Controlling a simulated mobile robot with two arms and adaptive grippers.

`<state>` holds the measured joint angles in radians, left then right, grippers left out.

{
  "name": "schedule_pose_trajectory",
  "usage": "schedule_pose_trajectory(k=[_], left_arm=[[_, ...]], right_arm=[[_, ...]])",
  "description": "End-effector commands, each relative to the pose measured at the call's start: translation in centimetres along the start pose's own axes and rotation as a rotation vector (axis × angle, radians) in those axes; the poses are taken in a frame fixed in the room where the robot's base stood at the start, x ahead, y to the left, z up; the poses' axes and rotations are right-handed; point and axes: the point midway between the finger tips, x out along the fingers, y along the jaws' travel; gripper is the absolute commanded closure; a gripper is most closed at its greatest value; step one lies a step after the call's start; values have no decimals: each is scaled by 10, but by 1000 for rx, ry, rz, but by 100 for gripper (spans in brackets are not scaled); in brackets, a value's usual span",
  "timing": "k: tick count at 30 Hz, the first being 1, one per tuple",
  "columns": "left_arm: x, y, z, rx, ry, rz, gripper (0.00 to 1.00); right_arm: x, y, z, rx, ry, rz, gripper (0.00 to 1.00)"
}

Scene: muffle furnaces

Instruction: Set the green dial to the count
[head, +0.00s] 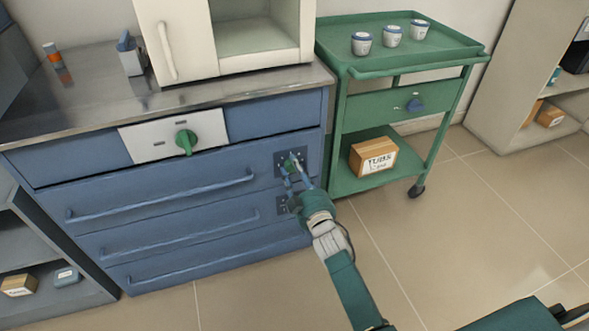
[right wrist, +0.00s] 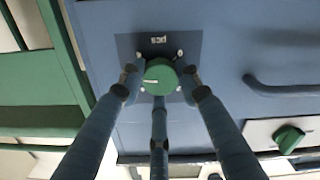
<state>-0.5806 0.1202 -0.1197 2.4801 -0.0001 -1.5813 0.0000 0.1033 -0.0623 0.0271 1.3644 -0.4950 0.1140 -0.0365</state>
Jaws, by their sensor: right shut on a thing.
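A small round green dial (head: 290,164) sits on a dark plate (head: 281,172) at the right end of the blue cabinet front. My right gripper (head: 296,170) is at this dial, its fingers closed around it. In the right wrist view the dial (right wrist: 160,75) is between the fingertips, and a short white mark shows on the left of its face. Light dots ring it on the plate, partly hidden by the fingers, and a small label is too blurred to read. Three white cups with blue rims (head: 392,35) stand on the green trolley (head: 358,73). My left gripper is not in view.
A larger green knob (head: 186,141) sits on a white panel (head: 150,142) above the drawers. A second dark plate (head: 284,205) is below the dial. A cream furnace (head: 262,75) stands on the metal top. A labelled box (head: 373,157) sits on the trolley's lower shelf.

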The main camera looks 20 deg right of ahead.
Motion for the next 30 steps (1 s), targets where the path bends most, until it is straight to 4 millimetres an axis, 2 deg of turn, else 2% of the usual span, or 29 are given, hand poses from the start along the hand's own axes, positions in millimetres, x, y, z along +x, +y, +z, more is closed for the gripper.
schedule_pose_trajectory(k=[9, 24, 25, 27, 30], left_arm=[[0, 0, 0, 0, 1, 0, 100], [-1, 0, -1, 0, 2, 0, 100], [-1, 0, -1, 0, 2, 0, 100], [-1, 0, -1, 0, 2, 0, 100], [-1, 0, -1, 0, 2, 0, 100]], right_arm=[[1, 0, -2, -109, 5, 1, 93], [1, 0, -3, -126, 5, 0, 93], [1, 0, -3, -126, 5, 0, 61], [1, 0, -3, -126, 5, 0, 48], [0, 0, -2, -126, 4, 0, 48]])
